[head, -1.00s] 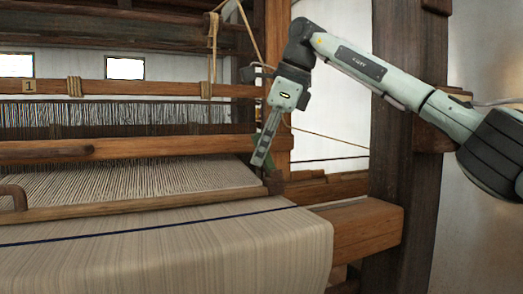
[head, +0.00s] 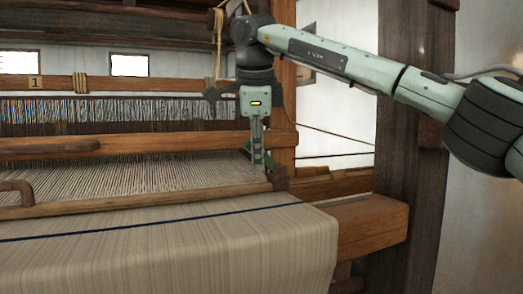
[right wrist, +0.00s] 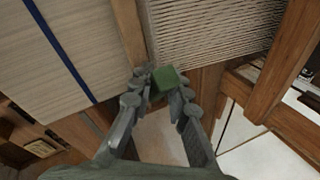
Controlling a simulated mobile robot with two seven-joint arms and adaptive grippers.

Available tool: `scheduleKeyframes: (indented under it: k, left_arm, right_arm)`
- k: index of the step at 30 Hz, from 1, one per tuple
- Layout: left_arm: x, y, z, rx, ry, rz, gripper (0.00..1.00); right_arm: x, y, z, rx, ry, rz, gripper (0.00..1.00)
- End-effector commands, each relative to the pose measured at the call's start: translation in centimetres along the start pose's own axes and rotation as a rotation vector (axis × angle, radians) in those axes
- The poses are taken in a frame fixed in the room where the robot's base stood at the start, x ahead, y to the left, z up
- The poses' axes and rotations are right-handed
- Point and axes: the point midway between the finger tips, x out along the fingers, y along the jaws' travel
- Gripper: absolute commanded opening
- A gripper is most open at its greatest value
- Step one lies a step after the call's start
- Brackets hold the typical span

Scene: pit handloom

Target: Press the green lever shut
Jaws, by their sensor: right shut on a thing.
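My right gripper (head: 258,166) points down at the right end of the woven warp, by the loom's right post. In the right wrist view, its fingertips (right wrist: 163,82) are closed around a small green block-like piece, the green lever (right wrist: 166,77). Only the lever's end shows between the fingers; the rest is hidden, so I cannot tell its angle. In the head view the lever is mostly hidden behind the fingers. My left gripper is not in view.
The cream cloth (head: 170,255) with a dark blue stripe hangs over the front beam. The wooden beater bar (head: 190,143) crosses behind the fingers. The loom's right post (head: 283,110) and a thick side beam (head: 372,226) stand close to the right.

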Motion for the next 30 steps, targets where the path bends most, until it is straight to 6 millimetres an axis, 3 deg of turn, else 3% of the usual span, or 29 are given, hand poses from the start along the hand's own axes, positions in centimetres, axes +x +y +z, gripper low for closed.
scheduleKeyframes:
  k: [10,26,27,30]
  left_arm:
    - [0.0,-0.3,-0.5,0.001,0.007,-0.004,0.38]
    - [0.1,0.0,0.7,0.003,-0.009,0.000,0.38]
    - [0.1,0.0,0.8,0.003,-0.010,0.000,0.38]
    - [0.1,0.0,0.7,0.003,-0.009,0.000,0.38]
  right_arm:
    - [0.5,0.5,0.5,-0.060,0.129,-0.064,0.00]
    - [0.7,0.6,0.5,-0.071,0.152,-0.074,0.00]
    - [0.7,0.6,0.5,-0.071,0.152,-0.074,0.18]
    - [0.7,0.6,0.5,-0.071,0.152,-0.074,0.31]
